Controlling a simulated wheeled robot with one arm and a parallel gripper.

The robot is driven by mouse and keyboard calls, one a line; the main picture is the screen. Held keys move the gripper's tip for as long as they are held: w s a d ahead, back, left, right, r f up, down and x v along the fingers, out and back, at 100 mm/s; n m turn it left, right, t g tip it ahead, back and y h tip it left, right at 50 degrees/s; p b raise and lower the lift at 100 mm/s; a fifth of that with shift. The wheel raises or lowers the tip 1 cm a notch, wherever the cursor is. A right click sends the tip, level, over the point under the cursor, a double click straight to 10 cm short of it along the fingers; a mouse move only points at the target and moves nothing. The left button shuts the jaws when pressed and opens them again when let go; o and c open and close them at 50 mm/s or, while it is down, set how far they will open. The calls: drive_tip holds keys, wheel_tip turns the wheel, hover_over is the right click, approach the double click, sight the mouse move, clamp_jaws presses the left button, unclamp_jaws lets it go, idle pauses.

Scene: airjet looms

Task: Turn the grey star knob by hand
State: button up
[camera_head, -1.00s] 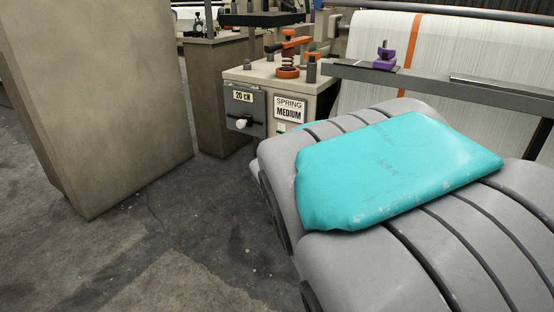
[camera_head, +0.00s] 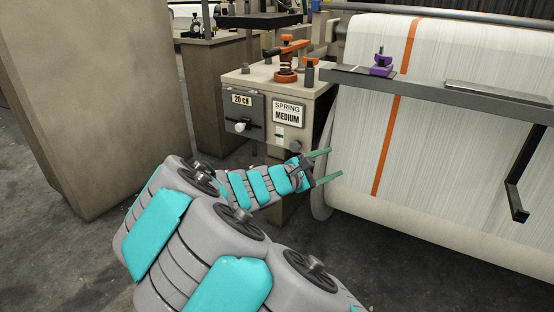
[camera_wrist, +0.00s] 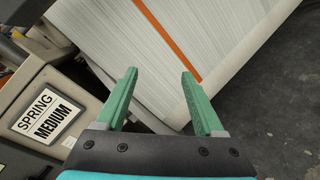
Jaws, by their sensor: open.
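My gripper (camera_head: 331,163) is open and empty, its two green fingers apart and pointing right, toward the white warp sheet. In the wrist view my gripper (camera_wrist: 158,75) has nothing between its fingers. A small dark grey knob (camera_head: 295,146) sits low on the right of the beige box's front, just above and left of my gripper; its star shape is too small to make out.
The beige box (camera_head: 262,150) bears a "SPRING MEDIUM" label (camera_head: 288,113) and a "20 cN" panel with a white knob (camera_head: 240,126). The warp sheet (camera_head: 450,150) and a grey rail (camera_head: 440,92) fill the right. A beige pillar stands left.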

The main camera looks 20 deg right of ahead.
sight(294, 147)
drive_tip(key=w+a+f+n+t+y, duration=0.1)
drive_tip(key=w+a+f+n+t, duration=0.1)
drive_tip(key=w+a+n+t, duration=0.3)
drive_tip(key=w+a+f+n+t+y, duration=0.1)
drive_tip(key=w+a+f+n+t, duration=0.2)
drive_tip(key=w, duration=0.5)
drive_tip(key=shift+n+g, duration=0.4)
drive_tip(key=shift+g, duration=0.3)
drive_tip(key=shift+p+x, duration=0.95)
drive_tip(key=shift+x, duration=2.5)
drive_tip(key=shift+w, duration=0.15)
drive_tip(key=c, duration=1)
